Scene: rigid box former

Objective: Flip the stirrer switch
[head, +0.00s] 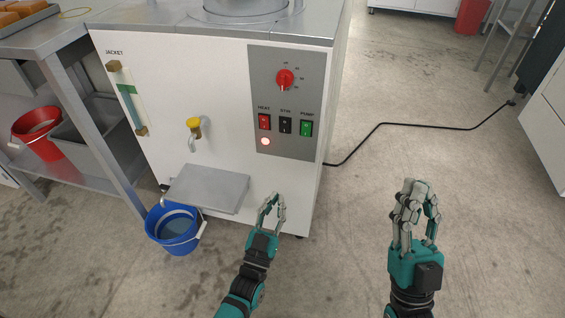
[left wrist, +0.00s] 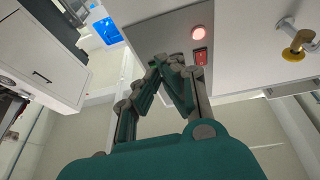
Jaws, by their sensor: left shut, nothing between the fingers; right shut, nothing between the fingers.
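The stirrer switch (head: 285,125) is a black rocker under the label "STIR" on the grey control panel (head: 262,70). It sits between the red HEAT switch (head: 265,121) and the green PUMP switch (head: 306,128). My left gripper (head: 272,198) is shut and empty, in front of the white machine and below the panel in the head view. In the left wrist view its fingertips (left wrist: 168,62) overlap the grey panel, beside the red switch (left wrist: 200,57); I cannot make out the black switch there. My right gripper (head: 418,188) is shut and empty over the floor at the right.
A red dial (head: 285,79) is above the switches and a lit lamp (head: 265,142) below HEAT. A yellow-handled tap (head: 194,126) and a metal shelf (head: 208,188) are left of the panel. A blue bucket (head: 174,230) stands below. A black cable (head: 430,125) crosses the floor.

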